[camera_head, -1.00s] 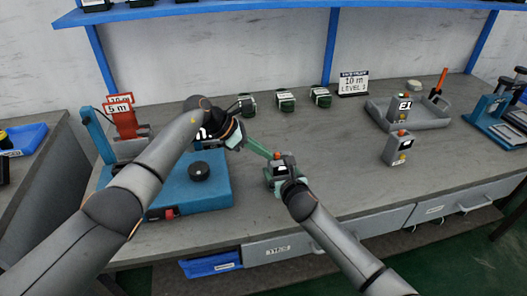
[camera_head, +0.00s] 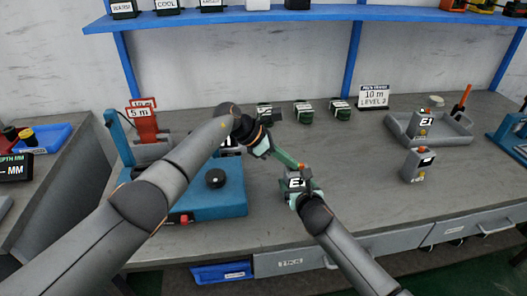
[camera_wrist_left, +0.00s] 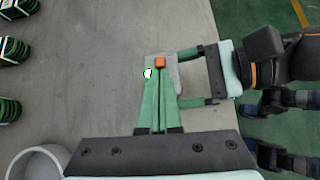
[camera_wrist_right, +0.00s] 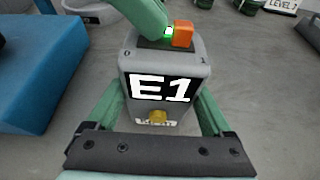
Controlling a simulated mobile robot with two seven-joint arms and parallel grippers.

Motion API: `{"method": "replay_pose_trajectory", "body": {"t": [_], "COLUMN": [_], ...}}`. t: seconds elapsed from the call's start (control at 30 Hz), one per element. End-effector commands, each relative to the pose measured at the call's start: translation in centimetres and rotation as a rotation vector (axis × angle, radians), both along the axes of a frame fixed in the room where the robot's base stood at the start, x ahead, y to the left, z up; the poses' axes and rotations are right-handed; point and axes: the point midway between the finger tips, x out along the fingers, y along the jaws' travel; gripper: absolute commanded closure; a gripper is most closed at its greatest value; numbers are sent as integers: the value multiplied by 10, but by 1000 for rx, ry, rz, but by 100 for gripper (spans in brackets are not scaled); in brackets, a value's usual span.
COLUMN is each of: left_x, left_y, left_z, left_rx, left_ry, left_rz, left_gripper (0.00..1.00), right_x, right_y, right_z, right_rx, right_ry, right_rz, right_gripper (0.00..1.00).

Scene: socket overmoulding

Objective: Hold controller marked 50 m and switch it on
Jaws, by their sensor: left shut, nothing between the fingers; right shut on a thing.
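A grey controller (camera_head: 296,183) stands upright in my right gripper (camera_head: 303,194), above the front of the bench. In the right wrist view, the controller (camera_wrist_right: 163,75) shows a large "E1" panel, a yellow knob and a partly hidden label below that I cannot read. Its top has an orange switch (camera_wrist_right: 184,34) and a lit green lamp (camera_wrist_right: 168,32). My right gripper (camera_wrist_right: 155,112) is shut on its sides. My left gripper (camera_head: 297,165) is shut and empty, its fingertips at the controller's top beside the orange switch (camera_wrist_left: 160,62); I cannot tell whether they touch.
Another grey controller (camera_head: 416,167) stands on the bench; one more (camera_head: 420,124) is in a grey tray (camera_head: 455,137). A blue machine (camera_head: 200,200) with a black knob is at left. Several green-black coils (camera_head: 303,112) and a "10 m LEVEL 2" sign (camera_head: 374,96) stand behind.

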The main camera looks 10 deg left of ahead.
Motion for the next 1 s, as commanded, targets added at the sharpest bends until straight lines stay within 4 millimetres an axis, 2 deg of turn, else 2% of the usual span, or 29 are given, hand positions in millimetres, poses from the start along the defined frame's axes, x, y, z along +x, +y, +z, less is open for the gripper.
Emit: {"method": "replay_pose_trajectory", "body": {"t": [0.23, 0.4, 0.6, 0.8, 1.0], "left_x": [-11, -17, -26, -30, -30], "left_y": [37, 63, 88, 100, 101], "left_z": [-3, 27, 54, 67, 69], "left_rx": [9, 8, 9, 7, 6], "left_ry": [3, -2, 2, 4, 5], "left_rz": [1, 1, 1, -1, -1], "left_gripper": [100, 100, 100, 100, 100], "right_x": [0, 0, 0, 1, 1], "right_y": [-1, -2, -2, -2, -2], "right_z": [-1, -1, -1, -1, -1], "right_rx": [1, 0, 0, 0, 0], "right_ry": [1, 2, 2, 2, 2], "right_rz": [-3, -4, -4, -4, -4], "right_gripper": [78, 78, 78, 78, 78]}}
